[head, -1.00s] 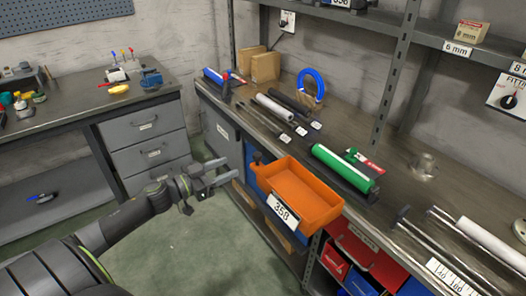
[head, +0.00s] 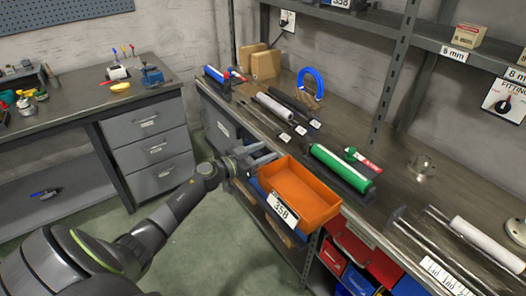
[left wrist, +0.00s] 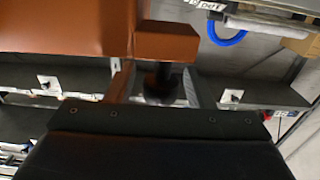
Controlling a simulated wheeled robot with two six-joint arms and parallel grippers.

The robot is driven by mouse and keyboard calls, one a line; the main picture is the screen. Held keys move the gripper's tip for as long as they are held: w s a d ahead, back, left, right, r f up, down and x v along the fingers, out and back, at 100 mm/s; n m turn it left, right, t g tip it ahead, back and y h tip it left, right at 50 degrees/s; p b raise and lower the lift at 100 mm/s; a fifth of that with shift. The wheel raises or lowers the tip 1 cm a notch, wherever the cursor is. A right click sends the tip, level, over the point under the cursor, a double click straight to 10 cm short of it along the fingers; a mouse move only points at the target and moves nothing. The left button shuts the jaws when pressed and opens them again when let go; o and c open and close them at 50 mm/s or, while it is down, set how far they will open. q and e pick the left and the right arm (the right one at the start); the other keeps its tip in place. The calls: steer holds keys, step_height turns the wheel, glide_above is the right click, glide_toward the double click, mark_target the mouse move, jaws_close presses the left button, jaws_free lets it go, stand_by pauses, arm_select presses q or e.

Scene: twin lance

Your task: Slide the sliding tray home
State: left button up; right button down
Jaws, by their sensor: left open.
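The orange sliding tray (head: 318,217), labelled 358, juts out from the front of the workbench. Its inside looks empty. My left gripper (head: 262,156) is at the tray's left corner, with its fingers spread. In the left wrist view the orange tray (left wrist: 65,30) fills the upper left, and an orange ledge sticks out from it. A dark knob (left wrist: 158,84) below that ledge stands between the two open fingers of my left gripper (left wrist: 156,90). I cannot tell whether the fingers touch it. My right gripper is not in view.
The workbench top (head: 345,135) holds a green cylinder (head: 342,168), several rods and a blue ring (head: 312,82). Red and blue bins (head: 384,268) sit below, right of the tray. A grey drawer cabinet (head: 155,150) stands left. The floor between is clear.

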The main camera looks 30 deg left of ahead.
arm_select(q)
jaws_close()
stand_by(0.4)
steer(key=shift+w, duration=0.1)
